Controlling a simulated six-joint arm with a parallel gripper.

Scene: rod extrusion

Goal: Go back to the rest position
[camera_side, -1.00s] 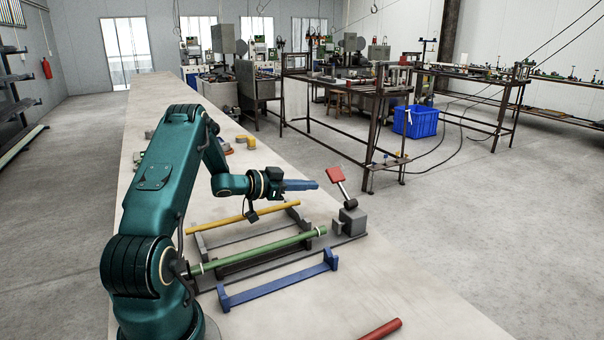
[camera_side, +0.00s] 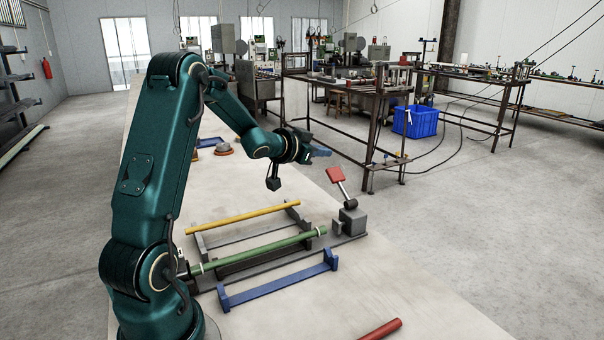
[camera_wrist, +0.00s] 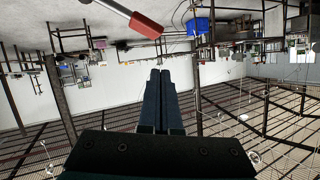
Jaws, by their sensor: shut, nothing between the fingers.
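My gripper (camera_side: 321,152) is raised above the far right part of the bench, up and left of the red-handled lever. In the wrist view my gripper (camera_wrist: 160,74) shows its two dark fingers together with nothing between them. No rod or other object is in contact with it.
A lever with a red handle (camera_side: 335,174) stands on a grey block; its handle shows in the wrist view (camera_wrist: 145,25). A blue rack (camera_side: 280,284) is empty in front of the green rod. A red rod (camera_side: 382,329) lies at the front edge. Bench right of the blue rack is clear.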

